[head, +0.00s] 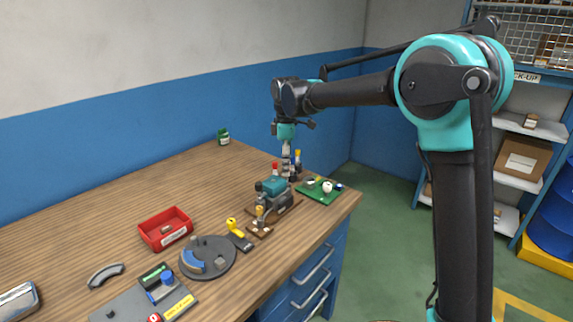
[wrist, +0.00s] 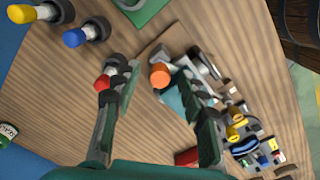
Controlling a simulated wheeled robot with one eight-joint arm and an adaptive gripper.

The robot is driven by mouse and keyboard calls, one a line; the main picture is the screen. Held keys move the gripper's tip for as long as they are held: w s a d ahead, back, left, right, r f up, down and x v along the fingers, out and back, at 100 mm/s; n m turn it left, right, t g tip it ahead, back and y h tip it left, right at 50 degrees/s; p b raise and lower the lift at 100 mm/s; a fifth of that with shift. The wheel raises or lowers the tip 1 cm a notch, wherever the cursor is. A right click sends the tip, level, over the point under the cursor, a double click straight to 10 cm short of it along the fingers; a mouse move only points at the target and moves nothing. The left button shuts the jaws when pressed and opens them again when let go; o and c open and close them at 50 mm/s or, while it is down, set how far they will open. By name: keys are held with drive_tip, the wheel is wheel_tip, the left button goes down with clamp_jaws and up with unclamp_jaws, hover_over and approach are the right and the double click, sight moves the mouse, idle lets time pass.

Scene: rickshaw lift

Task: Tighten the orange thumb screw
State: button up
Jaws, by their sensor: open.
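The orange thumb screw (wrist: 160,76) shows its round head in the wrist view. It lies between the fingertips of my gripper (wrist: 160,72), with a gap visible on each side. My gripper is open and empty. The screw is by a teal and grey device (wrist: 172,104), partly hidden by the right finger. In the head view my gripper (head: 287,160) points down at the far side of the device (head: 274,187); I cannot make out the orange screw there.
Near my left finger stands a red-topped knob (wrist: 102,82), with blue (wrist: 73,38) and yellow (wrist: 20,13) ones farther off. A green board (head: 318,191) lies right of the device. A red bin (head: 165,229) and grey turntable (head: 208,258) stand left. Bare wood lies behind.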

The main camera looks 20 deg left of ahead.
clamp_jaws()
drive_tip(key=m, duration=0.4)
drive_tip(key=shift+m, duration=0.3)
idle(0.3)
unclamp_jaws()
drive_tip(key=shift+r, duration=0.1)
